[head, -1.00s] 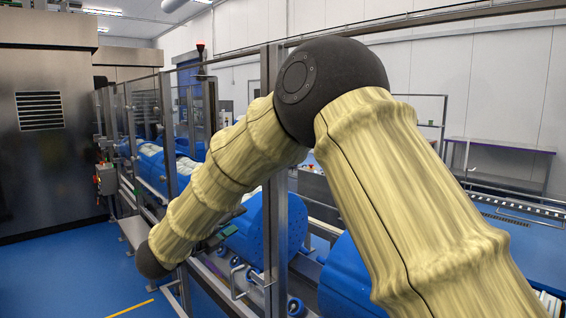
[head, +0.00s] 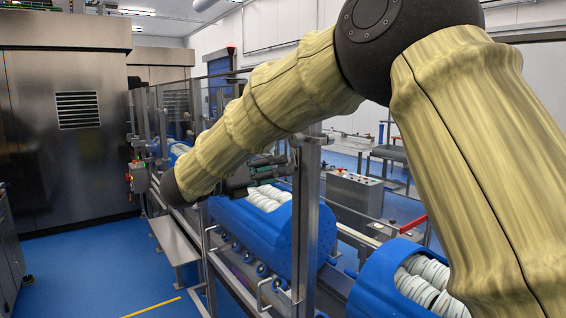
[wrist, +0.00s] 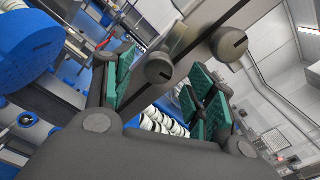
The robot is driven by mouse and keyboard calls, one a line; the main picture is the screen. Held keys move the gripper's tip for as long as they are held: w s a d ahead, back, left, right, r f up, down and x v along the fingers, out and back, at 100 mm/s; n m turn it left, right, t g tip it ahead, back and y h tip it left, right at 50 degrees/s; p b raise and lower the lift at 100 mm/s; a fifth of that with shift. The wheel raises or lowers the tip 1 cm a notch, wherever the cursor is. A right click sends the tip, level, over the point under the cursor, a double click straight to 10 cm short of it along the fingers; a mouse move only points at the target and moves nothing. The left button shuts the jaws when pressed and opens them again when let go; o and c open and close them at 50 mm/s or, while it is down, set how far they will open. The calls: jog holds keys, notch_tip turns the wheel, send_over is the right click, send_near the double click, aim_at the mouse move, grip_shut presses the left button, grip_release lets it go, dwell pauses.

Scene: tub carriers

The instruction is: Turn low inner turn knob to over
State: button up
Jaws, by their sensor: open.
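Two grey round turn knobs with dark slots show close up in the wrist view: one knob (wrist: 159,68) lies between my fingers, the other knob (wrist: 232,45) is to the right of them. I cannot tell for sure which is the low inner one. They sit by a dark diagonal bar (wrist: 205,50). My gripper (wrist: 160,82) is open, with green pads on both sides and nothing held; contact with the knob is not visible. In the head view my gripper (head: 264,171) is beside the top of a metal post (head: 306,215); the knobs are not clear there.
A blue tub (head: 258,232) with white items lies behind the rails, and another blue tub (head: 367,285) is at lower right. A grey control box (head: 354,194) stands beyond. A steel cabinet (head: 65,140) is at left; the blue floor (head: 95,265) before it is clear.

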jog(key=shift+p+x, duration=0.6)
jog(key=shift+x, duration=1.25)
jog(key=c, duration=1)
jog(key=shift+c, duration=0.2)
